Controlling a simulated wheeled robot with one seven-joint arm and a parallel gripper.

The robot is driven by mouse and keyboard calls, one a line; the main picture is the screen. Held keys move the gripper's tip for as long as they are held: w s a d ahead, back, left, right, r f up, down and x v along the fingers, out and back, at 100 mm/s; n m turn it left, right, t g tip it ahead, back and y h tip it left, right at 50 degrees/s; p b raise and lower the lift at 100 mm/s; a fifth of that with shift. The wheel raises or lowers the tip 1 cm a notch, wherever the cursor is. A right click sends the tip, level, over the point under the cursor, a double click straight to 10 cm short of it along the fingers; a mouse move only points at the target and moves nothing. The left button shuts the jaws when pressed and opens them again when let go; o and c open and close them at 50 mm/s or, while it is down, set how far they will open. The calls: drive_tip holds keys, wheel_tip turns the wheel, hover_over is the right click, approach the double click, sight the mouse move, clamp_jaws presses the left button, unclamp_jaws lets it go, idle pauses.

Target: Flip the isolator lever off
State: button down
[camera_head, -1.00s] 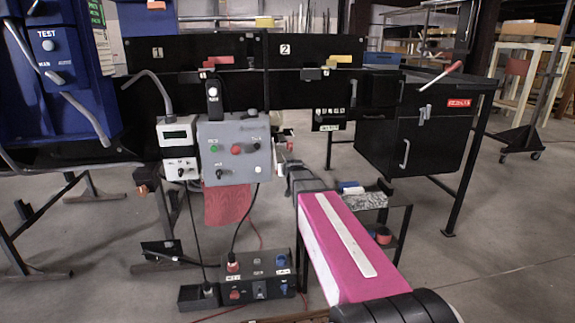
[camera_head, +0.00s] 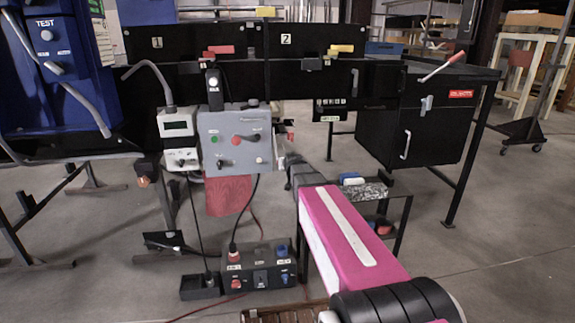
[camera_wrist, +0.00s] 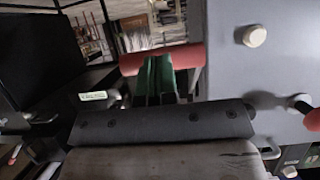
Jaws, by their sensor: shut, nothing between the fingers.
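The isolator lever appears to be the red cylindrical grip (camera_wrist: 180,57) beside the grey control box (camera_wrist: 265,65) in the wrist view. In the head view a small red part (camera_head: 291,136) shows at the right side of the grey control box (camera_head: 210,125), partly hidden by my gripper. My gripper (camera_wrist: 160,70) is shut and empty; its green and black fingers stand close together and overlap the middle of the red grip. I cannot tell whether they touch it. In the head view my gripper (camera_head: 284,155) is at the box's right edge.
The box front carries a red knob (camera_head: 237,139), a green button (camera_head: 213,139) and black knobs. A white meter unit (camera_head: 178,125) hangs to its left. A black cabinet (camera_head: 385,140) stands right. A low stand (camera_head: 375,190) is behind my arm. A switch box (camera_head: 260,275) lies on the floor.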

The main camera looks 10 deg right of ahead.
drive_tip(key=s+r, duration=0.2)
drive_tip(key=s, duration=1.1)
drive_tip(key=shift+r, duration=0.25)
drive_tip(key=s+f+g, duration=1.2)
drive_tip(key=s+f, duration=0.7)
drive_tip(key=f, duration=0.2)
drive_tip(key=shift+d+g, duration=0.2)
drive_tip(key=shift+g, duration=0.2)
